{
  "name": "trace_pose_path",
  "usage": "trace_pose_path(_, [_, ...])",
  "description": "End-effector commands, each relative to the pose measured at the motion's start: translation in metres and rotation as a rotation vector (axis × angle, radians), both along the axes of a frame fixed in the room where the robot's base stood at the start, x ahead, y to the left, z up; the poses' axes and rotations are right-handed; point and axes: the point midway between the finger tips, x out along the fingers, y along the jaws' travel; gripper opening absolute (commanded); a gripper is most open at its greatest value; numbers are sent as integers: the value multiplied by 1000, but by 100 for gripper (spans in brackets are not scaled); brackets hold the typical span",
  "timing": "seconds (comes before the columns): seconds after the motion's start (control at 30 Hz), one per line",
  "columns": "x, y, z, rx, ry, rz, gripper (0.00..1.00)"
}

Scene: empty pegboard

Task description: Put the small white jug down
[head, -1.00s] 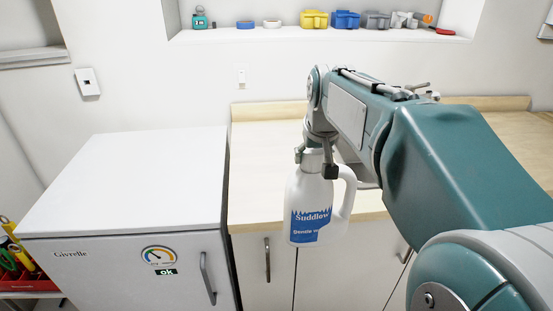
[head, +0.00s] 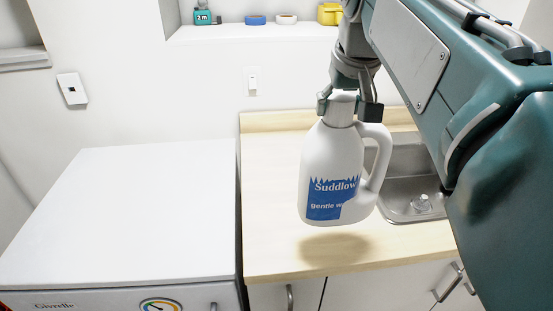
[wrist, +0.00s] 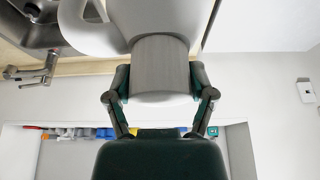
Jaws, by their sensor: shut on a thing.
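The small white jug (head: 325,160) has a blue label reading "Suddlow", a grey cap and a side handle at its right. My gripper (head: 349,107) is shut on the jug's cap and holds it upright in the head view. The jug hangs above the wooden counter (head: 270,215), with its shadow on the counter below it. In the wrist view, the fingers of my gripper (wrist: 160,90) clasp both sides of the grey cap, and part of the jug's white body (wrist: 105,35) shows beyond.
A steel sink (head: 405,205) is set in the counter, right of the jug. A white appliance (head: 130,205) stands to the left. A wall niche holds a teal tape measure (head: 203,16), blue tape (head: 256,19) and a yellow bin (head: 330,13). The counter left of the jug is clear.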

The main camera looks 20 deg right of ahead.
Motion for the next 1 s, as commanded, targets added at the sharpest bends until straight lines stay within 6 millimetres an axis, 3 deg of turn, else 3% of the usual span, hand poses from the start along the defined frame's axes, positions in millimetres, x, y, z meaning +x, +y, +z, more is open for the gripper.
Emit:
trace_pose_path(0.27, [32,2,-13,0,0,2,10])
trace_pose_path(0.6, [94,7,-42,-1,1,2,10])
trace_pose_path(0.8, [118,9,-74,-1,1,2,10])
trace_pose_path(1.0, [131,9,-88,-1,-2,1,10])
